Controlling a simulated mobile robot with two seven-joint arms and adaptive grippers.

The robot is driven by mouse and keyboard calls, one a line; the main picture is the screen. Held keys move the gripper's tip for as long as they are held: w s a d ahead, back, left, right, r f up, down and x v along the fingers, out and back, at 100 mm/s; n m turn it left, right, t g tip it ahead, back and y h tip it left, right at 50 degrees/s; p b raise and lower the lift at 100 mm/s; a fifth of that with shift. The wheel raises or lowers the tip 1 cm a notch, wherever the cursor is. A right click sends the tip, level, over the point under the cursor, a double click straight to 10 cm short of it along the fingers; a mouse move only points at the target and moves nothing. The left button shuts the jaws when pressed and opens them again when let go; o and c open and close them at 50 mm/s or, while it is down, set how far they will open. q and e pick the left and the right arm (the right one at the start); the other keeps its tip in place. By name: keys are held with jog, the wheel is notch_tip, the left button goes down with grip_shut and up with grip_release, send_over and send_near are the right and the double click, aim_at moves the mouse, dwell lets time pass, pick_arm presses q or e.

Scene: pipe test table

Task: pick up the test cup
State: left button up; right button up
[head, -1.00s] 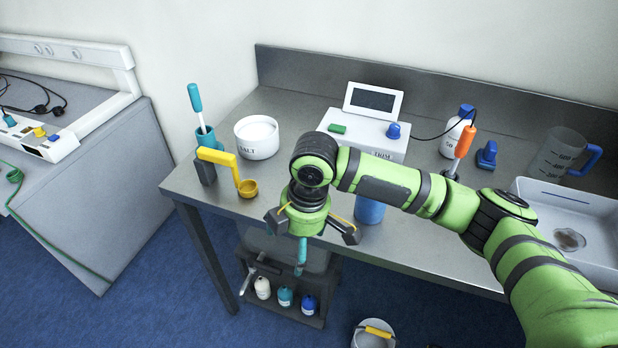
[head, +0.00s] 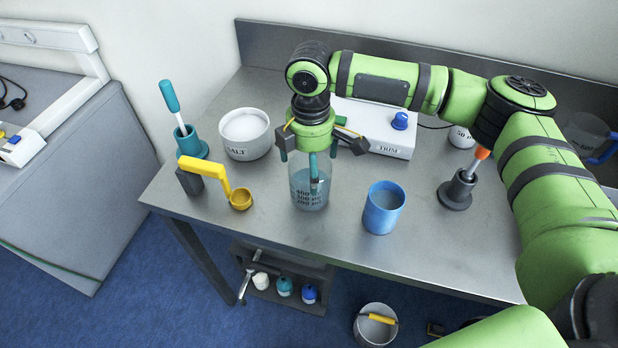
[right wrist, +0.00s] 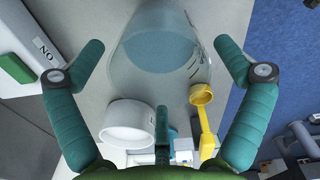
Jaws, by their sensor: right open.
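A clear beaker (head: 310,190) with dark volume marks and bluish liquid stands upright on the steel table, below my right gripper (head: 315,165). A blue cup (head: 383,208) stands to its right, nearer the front edge. I cannot tell from a label which is the test cup. The right gripper is open, with its teal fingers pointing down; one finger overlaps the beaker in the head view. In the right wrist view the beaker (right wrist: 160,45) lies between the spread fingers (right wrist: 162,62), with gaps on both sides; contact is not visible. My left gripper is not in view.
A white salt bowl (head: 246,134), a yellow scoop (head: 240,198) on its stand and a teal holder (head: 190,142) with a stick are to the left. A white device (head: 392,140) is behind. An orange-handled tool (head: 458,188) stands right. Table space around the blue cup is clear.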

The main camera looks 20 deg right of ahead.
notch_tip(320, 180, down, 4)
jog(key=shift+r+p, duration=0.15)
jog(key=shift+p, duration=0.4)
jog(key=shift+w+f, duration=0.1)
jog(key=shift+f, duration=0.25)
jog(key=c, duration=1.5)
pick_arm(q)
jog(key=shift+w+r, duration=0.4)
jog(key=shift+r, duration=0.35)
pick_arm(e)
jog(key=shift+r, duration=0.1)
pick_arm(q)
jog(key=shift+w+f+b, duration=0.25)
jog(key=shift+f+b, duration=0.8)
jog(key=shift+b, duration=0.05)
pick_arm(e)
notch_tip(320, 180, up, 10)
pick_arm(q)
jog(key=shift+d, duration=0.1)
